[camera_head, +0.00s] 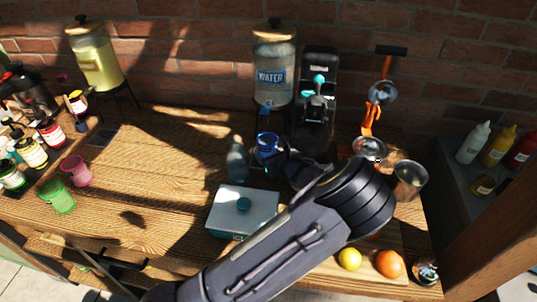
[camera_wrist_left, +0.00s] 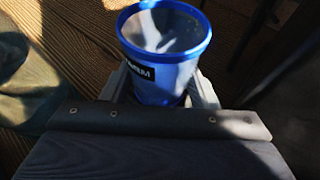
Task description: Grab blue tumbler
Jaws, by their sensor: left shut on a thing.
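The blue tumbler (camera_head: 267,142) shows in the head view near the back middle of the table, below the water dispenser. In the left wrist view the blue tumbler (camera_wrist_left: 163,60) is upright, with an open top and a dark label on its side. My left gripper (camera_head: 280,160) is shut on it. In the left wrist view the fingers of my left gripper (camera_wrist_left: 163,92) sit on either side of the tumbler. The tumbler's lower part is hidden by the gripper. My right gripper is not in view.
A water dispenser (camera_head: 273,75) and a dark machine (camera_head: 317,100) stand just behind. A grey bottle (camera_head: 237,163) is close on the left, and a white box (camera_head: 242,212) in front. A metal cup (camera_head: 409,180) stands right. The table's left middle (camera_head: 165,170) is mostly clear.

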